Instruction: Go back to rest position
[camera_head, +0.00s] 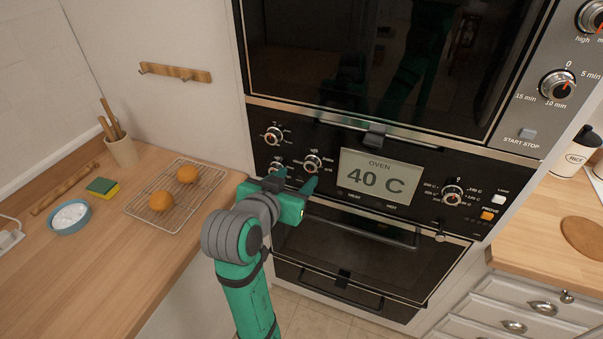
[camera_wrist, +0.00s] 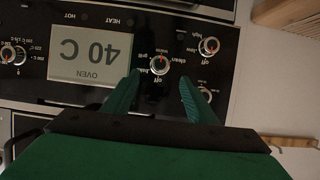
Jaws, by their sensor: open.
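My green gripper (camera_head: 293,183) is in front of the left part of the oven control panel (camera_head: 330,150). In the wrist view the two green fingers (camera_wrist: 160,95) are spread apart with nothing between them. A knob (camera_wrist: 160,64) shows just beyond the gap between the fingertips; I cannot tell how far off it is. The same knob (camera_head: 312,164) shows above the gripper in the head view. The oven display (camera_head: 380,178) reads 40 C. The knob at lower left of the panel (camera_head: 277,168) is partly hidden by my gripper.
The lower oven door (camera_head: 360,243) is below the panel. Another counter (camera_head: 535,240) with drawers stands at right.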

